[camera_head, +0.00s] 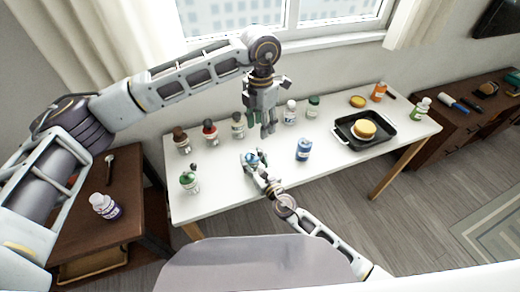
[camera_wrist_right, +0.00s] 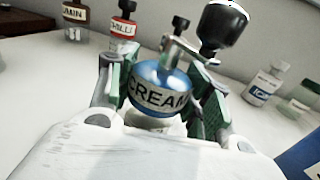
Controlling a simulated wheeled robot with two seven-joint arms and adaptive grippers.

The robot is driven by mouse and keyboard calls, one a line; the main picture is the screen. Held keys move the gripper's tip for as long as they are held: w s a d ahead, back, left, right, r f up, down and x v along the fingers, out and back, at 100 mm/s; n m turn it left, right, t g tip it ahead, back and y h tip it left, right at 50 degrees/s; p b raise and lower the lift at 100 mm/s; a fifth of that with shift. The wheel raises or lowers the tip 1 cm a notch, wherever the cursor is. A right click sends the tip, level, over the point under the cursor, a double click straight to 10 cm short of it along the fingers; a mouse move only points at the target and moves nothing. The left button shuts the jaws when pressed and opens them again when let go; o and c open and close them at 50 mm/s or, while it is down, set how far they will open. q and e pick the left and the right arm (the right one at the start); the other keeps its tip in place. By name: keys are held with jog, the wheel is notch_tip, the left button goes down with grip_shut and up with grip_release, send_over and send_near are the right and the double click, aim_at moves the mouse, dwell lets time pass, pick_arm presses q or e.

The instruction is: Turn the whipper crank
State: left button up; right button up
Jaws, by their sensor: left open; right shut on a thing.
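The whipper is a rounded blue body labelled CREAM (camera_wrist_right: 158,90), upright on the white table; it also shows in the head view (camera_head: 252,158). A metal post with a dark tip (camera_wrist_right: 178,38) rises from its top. My right gripper (camera_wrist_right: 155,100) is shut on the whipper body, a green-padded finger on each side. My left gripper (camera_head: 266,130) is open and empty, pointing down above the table, just behind and right of the whipper in the head view.
A black tray (camera_head: 345,127) holds a round yellow item. The table's front strip is clear.

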aim_at(260, 151)
pick_arm(q)
jog(key=n, duration=0.5)
jog(key=shift+a+n, duration=0.15)
jog(key=shift+n, duration=0.15)
dwell(0.4)
jog(key=shift+f, duration=6)
jog(key=shift+c, duration=0.2)
grip_shut()
